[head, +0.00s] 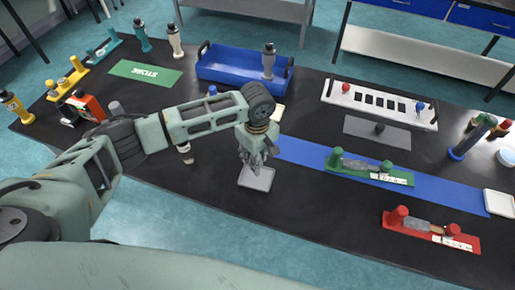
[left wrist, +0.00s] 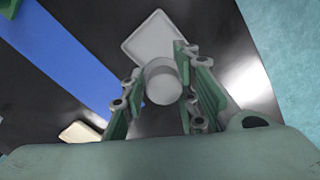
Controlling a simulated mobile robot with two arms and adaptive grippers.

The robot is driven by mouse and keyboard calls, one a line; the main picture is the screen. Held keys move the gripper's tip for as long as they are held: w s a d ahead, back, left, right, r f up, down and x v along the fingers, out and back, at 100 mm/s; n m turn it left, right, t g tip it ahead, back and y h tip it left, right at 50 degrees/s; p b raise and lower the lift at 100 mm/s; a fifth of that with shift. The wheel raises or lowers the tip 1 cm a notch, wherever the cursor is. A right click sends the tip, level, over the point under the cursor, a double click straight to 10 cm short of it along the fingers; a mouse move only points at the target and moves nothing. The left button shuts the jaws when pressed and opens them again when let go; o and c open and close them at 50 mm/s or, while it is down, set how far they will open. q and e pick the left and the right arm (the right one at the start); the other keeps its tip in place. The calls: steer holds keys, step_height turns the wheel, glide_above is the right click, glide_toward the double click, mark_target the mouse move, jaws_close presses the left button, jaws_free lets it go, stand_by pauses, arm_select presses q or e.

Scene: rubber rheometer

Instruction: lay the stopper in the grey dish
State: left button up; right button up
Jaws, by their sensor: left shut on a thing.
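The grey dish (head: 257,179) lies on the black table near its front edge, a shallow square tray. It also shows in the left wrist view (left wrist: 146,40), and no object is seen in its visible part. My left gripper (head: 255,158) is just above the dish, pointing down. In the left wrist view its fingers (left wrist: 165,92) are shut on the stopper (left wrist: 163,80), a pale grey round piece. The stopper overlaps the dish's near corner in that view. In the head view the stopper is hidden by the gripper. My right gripper is not in view.
A blue strip (head: 304,155) runs along the table beside the dish. A green rack (head: 370,171) and a red rack (head: 432,231) stand to the right. A blue tray (head: 225,72) with a bottle stands behind. A cream block (left wrist: 80,132) lies near the strip.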

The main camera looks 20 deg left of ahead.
arm_select(q)
steer(key=shift+f+n, duration=0.3)
steer(key=shift+f, duration=0.35)
steer(key=shift+d+f, duration=0.1)
steer(key=shift+f, duration=0.3)
step_height(320, 180, down, 5)
steer(key=b, duration=0.6)
steer(key=shift+r+b, duration=0.2)
steer(key=shift+b, duration=0.2)
steer(key=shift+f+b, duration=0.4)
steer(key=shift+b, duration=0.15)
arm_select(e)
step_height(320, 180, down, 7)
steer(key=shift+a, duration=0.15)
arm_select(q)
steer(key=shift+f, duration=0.2)
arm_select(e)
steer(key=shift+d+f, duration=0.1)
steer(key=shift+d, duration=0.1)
arm_select(q)
steer(key=o, duration=1)
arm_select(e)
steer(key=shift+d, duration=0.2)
